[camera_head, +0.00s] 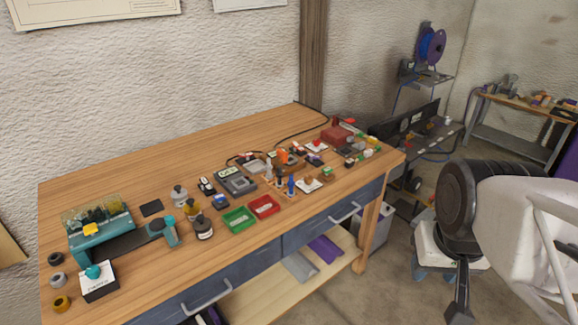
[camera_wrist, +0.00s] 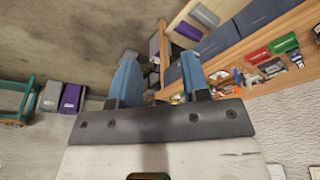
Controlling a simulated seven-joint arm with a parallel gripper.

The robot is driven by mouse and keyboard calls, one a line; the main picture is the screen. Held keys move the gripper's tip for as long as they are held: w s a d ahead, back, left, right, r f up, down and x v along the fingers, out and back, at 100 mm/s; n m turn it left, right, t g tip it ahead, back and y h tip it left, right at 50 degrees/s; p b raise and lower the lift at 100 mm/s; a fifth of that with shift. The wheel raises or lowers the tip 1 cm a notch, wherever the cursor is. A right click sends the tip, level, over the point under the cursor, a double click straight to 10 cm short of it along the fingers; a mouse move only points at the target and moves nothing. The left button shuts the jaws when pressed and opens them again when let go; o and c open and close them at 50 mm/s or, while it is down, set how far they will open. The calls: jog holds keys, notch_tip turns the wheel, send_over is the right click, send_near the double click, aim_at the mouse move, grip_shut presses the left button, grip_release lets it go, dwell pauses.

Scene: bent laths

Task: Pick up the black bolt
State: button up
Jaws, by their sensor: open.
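My gripper (camera_wrist: 159,80) shows in the wrist view as two blue fingers set wide apart on a dark bar. It is open and holds nothing between the fingers. It is in the air, with the workbench (camera_wrist: 275,20) beyond it at the upper right. I cannot pick out the black bolt in either view. The small parts on the bench (camera_head: 110,172) are too small and crowded in the head view to tell it apart.
A green tray (camera_head: 239,219) and a red tray (camera_head: 263,206) lie near the bench's front edge. A teal machine (camera_head: 100,228) stands at the left end. Several small parts crowd the right half. The back left of the bench top is clear.

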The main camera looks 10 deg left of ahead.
jog(key=shift+o, duration=0.3)
jog(key=shift+o, duration=1.1)
